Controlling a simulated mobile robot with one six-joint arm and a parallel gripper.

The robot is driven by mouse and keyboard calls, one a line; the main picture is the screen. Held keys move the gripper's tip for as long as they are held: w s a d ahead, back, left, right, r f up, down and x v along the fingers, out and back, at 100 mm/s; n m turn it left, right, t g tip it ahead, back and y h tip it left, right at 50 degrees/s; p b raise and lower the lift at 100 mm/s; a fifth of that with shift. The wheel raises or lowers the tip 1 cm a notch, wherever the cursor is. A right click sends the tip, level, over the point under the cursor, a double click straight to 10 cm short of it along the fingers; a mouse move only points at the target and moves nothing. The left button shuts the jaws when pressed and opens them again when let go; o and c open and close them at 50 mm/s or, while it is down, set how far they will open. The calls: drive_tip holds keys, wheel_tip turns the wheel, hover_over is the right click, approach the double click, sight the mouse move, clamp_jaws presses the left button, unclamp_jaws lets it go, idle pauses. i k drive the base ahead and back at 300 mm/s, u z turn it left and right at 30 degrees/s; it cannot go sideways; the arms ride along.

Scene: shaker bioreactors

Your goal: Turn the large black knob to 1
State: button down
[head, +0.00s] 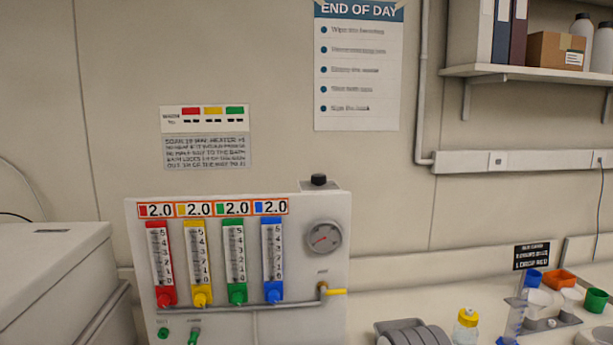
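A black knob (319,180) shows at the top right of a white gas panel in the head view. It sits on a small grey block at the panel's upper edge. No scale or number can be read beside it, so its setting cannot be told. I cannot tell whether it is the large black knob of the task. My gripper is not in view.
The white panel (290,262) carries four coloured flow meters, displays reading 2.0, a round gauge (322,237) and a yellow lever (335,292). A white machine (50,270) stands at left. A grey rack (412,333), yellow-capped bottle (466,325) and coloured cups are at right.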

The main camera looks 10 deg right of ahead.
sight(317, 179)
drive_tip(key=u, duration=0.05)
drive_tip(key=k, duration=0.55)
drive_tip(key=z, duration=2.3)
drive_tip(key=k, duration=0.85)
drive_tip(key=u, duration=1.8)
drive_tip(key=i, duration=1)
drive_tip(key=u, duration=0.05)
